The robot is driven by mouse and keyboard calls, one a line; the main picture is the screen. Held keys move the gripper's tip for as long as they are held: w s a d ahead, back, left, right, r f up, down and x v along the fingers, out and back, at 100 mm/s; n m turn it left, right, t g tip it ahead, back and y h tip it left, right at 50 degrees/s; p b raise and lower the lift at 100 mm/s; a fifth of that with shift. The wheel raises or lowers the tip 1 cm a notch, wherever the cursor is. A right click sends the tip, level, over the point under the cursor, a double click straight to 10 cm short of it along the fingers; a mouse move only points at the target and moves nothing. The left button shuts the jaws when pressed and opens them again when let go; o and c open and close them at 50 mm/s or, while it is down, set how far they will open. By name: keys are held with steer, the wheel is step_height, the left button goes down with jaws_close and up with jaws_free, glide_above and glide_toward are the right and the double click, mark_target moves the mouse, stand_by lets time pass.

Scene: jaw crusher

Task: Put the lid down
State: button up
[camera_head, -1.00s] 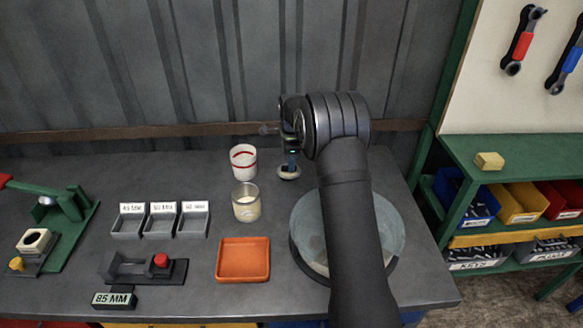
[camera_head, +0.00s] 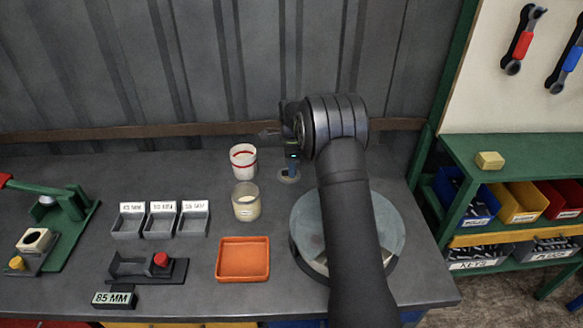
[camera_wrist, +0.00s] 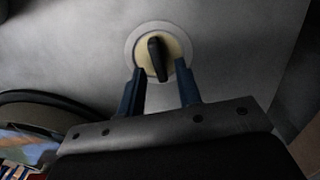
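The lid (camera_wrist: 142,50) is a round pale disc with a light rim and a dark upright handle. In the wrist view it appears to lie flat on the grey table. In the head view only a small part of the lid (camera_head: 289,178) shows below my gripper (camera_head: 292,164), left of my arm. In the wrist view my gripper (camera_wrist: 160,67) is open. Its two blue fingers stand on either side of the handle's near end, with a gap to the handle on both sides.
A glass jar (camera_head: 246,203) and a red-banded white cup (camera_head: 243,159) stand left of the lid. An orange tray (camera_head: 243,276) is nearer the front. A large round glassy vessel (camera_head: 306,225) is partly hidden behind my arm. The back wall is close.

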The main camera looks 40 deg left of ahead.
step_height(320, 180, up, 12)
stand_by(0.4)
step_height(320, 180, down, 12)
steer(key=shift+f, duration=0.2)
steer(key=shift+r, duration=1.85)
